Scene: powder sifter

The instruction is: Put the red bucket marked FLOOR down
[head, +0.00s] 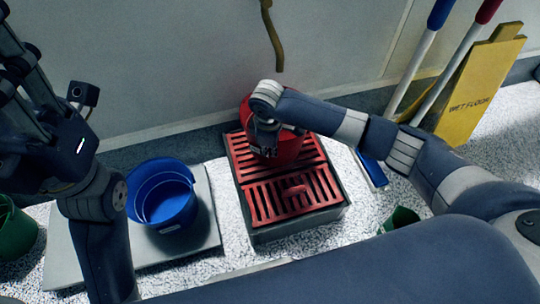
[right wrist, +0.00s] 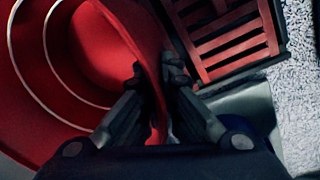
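The red bucket (head: 290,146) shows in the head view over the back part of a red slotted grate (head: 297,200), partly hidden by my right arm. I cannot tell whether its base touches the grate, and no FLOOR marking is readable. My right gripper (head: 263,150) is at the bucket's near side. In the right wrist view, the gripper (right wrist: 155,82) has one finger on each side of the wall of the bucket (right wrist: 105,50), closed on its rim. My left gripper (head: 25,95) is raised at the left edge, away from the bucket; its fingers are unclear.
A blue bucket (head: 163,197) stands on a pale grey board (head: 208,222) left of the grate. A green bucket (head: 14,232) is at the far left. A yellow wet-floor sign (head: 478,95) and poles (head: 416,75) lean at the right.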

